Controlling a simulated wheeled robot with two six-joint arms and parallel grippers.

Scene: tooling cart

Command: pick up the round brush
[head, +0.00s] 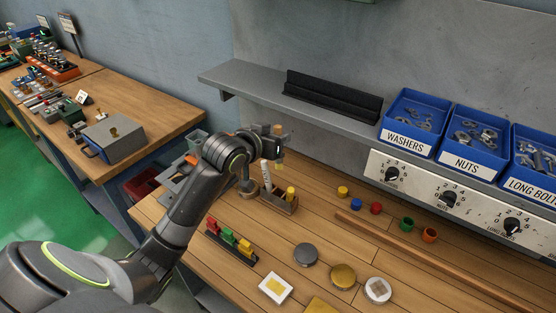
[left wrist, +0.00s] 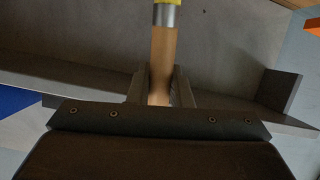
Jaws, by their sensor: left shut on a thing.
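My left gripper (head: 277,147) is above the wooden holder (head: 278,203) at the back of the bench. In the left wrist view the gripper (left wrist: 160,88) is shut on the wooden handle of the round brush (left wrist: 164,48), which has a silver ferrule and a yellow end. In the head view a small yellow bit of the brush (head: 280,165) shows just below the gripper; the rest is mostly hidden. A pale upright tool (head: 266,174) and a yellow-topped piece (head: 290,192) stand at the holder. My right gripper is not in view.
A grey shelf (head: 250,82) with a black rack (head: 330,97) runs behind. Blue bins (head: 407,120) stand at right above a dial panel (head: 420,190). Coloured blocks (head: 232,243), round tins (head: 305,254) and small caps (head: 376,208) lie on the bench.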

